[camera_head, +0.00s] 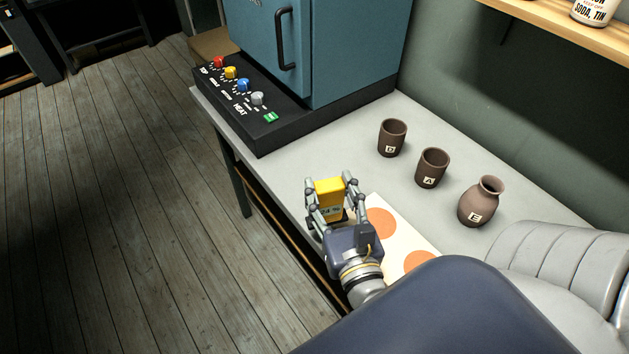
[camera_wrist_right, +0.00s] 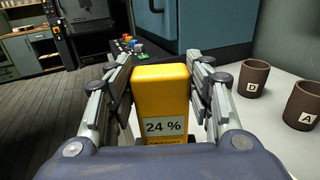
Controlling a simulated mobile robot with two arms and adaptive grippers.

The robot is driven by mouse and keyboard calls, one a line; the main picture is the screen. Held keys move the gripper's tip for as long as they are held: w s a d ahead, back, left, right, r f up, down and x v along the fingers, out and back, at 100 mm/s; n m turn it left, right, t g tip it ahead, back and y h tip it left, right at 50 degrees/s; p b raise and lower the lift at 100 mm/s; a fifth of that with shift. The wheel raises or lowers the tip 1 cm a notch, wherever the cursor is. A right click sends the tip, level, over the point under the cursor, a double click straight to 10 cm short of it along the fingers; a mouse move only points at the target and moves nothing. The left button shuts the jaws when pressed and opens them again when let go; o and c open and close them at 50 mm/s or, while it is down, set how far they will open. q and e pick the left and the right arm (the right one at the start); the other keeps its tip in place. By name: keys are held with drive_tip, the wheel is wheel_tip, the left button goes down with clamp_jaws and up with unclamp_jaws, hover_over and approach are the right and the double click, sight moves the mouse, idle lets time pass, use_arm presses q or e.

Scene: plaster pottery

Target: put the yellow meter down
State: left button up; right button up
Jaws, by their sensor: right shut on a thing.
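The yellow meter (camera_head: 328,192) is a small upright block with a pale display. In the right wrist view the yellow meter (camera_wrist_right: 160,92) reads "24 %". My right gripper (camera_head: 330,197) is shut on the meter, with one finger on each side of it. The right gripper (camera_wrist_right: 160,95) also shows in the right wrist view. The meter is over or on the front part of the grey table (camera_head: 300,160); I cannot tell whether its base touches the tabletop. My left gripper is not in view.
A white board with orange circles (camera_head: 382,222) lies just right of the gripper. Brown cups D (camera_head: 392,138) and A (camera_head: 432,168) and vase E (camera_head: 480,203) stand farther right. A blue kiln (camera_head: 345,45) with a knob panel (camera_head: 240,88) stands behind. The tabletop between is clear.

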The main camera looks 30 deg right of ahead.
drive_tip(key=w+d+p, duration=0.2)
drive_tip(key=w, duration=0.1)
drive_tip(key=w+d+p, duration=0.1)
drive_tip(key=w, duration=0.1)
drive_tip(key=shift+d, duration=0.15)
drive_tip(key=w+d+f, duration=0.5)
drive_tip(key=w, duration=0.4)
drive_tip(key=shift+f, duration=0.2)
drive_tip(key=shift+f, duration=0.2)
drive_tip(key=o, duration=1.2)
drive_tip(key=shift+s+a+r, duration=0.1)
drive_tip(key=shift+r, duration=0.1)
